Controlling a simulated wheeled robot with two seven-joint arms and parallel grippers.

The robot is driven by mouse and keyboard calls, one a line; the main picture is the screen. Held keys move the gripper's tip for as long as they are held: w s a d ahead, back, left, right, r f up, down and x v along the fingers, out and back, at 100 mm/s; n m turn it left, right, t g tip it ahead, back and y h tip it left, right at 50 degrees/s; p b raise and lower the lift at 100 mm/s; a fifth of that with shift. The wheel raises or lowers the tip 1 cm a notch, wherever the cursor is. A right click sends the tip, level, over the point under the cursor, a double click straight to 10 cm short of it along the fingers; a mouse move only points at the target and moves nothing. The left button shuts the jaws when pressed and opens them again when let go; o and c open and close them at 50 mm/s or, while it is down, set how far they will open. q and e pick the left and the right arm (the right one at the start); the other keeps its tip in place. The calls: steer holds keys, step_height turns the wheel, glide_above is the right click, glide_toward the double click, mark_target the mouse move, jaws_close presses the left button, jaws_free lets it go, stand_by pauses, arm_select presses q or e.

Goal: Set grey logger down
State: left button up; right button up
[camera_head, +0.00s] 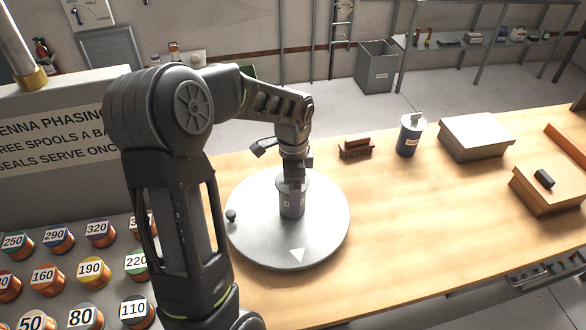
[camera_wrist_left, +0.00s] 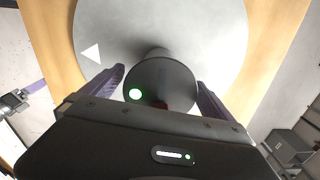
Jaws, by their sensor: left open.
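The grey logger (camera_head: 292,202) is a grey cylinder with small markings on its side. It stands upright on a round grey turntable (camera_head: 325,235), near its middle. My left gripper (camera_head: 294,182) is directly above it, pointing down, with its fingers around the upper part. In the left wrist view the logger's round top (camera_wrist_left: 165,75), with a green light, sits between the two spread fingers of my open left gripper (camera_wrist_left: 160,77). The exact gaps between fingers and logger are hard to tell.
A small dark knob (camera_head: 231,215) sits at the turntable's left edge. A dark blue canister (camera_head: 409,138), a brown block (camera_head: 356,149) and boxes (camera_head: 474,138) stand on the wooden table (camera_head: 420,210). Numbered spools (camera_head: 90,271) fill the lower left. The table's front right is clear.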

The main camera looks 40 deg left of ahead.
arm_select(q)
step_height(320, 180, up, 11)
steer(key=shift+r+b, duration=0.1)
steer(key=shift+b, duration=0.35)
